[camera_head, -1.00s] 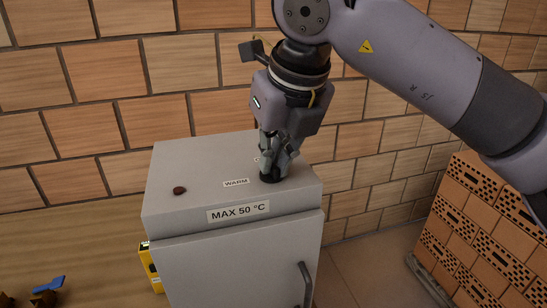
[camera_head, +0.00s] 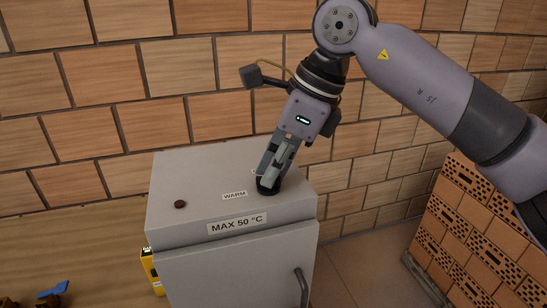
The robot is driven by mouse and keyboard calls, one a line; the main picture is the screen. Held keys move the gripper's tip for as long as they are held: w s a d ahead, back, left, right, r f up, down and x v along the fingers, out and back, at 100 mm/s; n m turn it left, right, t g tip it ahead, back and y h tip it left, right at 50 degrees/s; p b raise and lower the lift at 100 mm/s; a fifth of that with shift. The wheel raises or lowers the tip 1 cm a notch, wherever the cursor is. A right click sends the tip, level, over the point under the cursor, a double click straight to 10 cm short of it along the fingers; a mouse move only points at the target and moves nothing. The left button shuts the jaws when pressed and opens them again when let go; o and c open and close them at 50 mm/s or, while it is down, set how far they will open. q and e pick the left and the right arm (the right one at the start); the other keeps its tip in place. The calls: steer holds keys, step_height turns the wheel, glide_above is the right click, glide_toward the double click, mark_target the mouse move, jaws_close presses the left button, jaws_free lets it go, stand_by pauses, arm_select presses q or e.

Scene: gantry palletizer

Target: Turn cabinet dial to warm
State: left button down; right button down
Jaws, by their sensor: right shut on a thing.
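The grey cabinet (camera_head: 235,265) stands in the middle of the view. Its top carries a "WARM" label (camera_head: 235,196), and a "MAX 50 °C" label (camera_head: 237,223) is on its upper front edge. A black dial (camera_head: 268,189) sits on the top, to the right of the "WARM" label. My right gripper (camera_head: 268,178) points down at the dial and is shut on it. The fingers hide much of the dial, so I cannot tell where it points. My left gripper is not in view.
A dark red round button or lamp (camera_head: 180,204) is on the cabinet's top left. A door handle (camera_head: 301,287) is on its front. A stack of perforated bricks (camera_head: 480,230) stands at the right. A brick wall (camera_head: 80,120) is behind. A yellow object (camera_head: 150,265) is beside the cabinet.

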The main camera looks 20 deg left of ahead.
steer(key=n+g+p, duration=0.1)
steer(key=n+p, duration=0.1)
steer(key=n, duration=0.1)
steer(key=shift+h, duration=0.3)
steer(key=shift+a+f+n+g+p, duration=0.1)
steer(key=shift+n+g+p, duration=0.3)
steer(key=shift+n+p, duration=0.45)
steer(key=shift+f+n, duration=0.1)
steer(key=shift+n, duration=0.25)
steer(key=c, duration=1.7)
jaws_free()
steer(key=shift+w, duration=0.1)
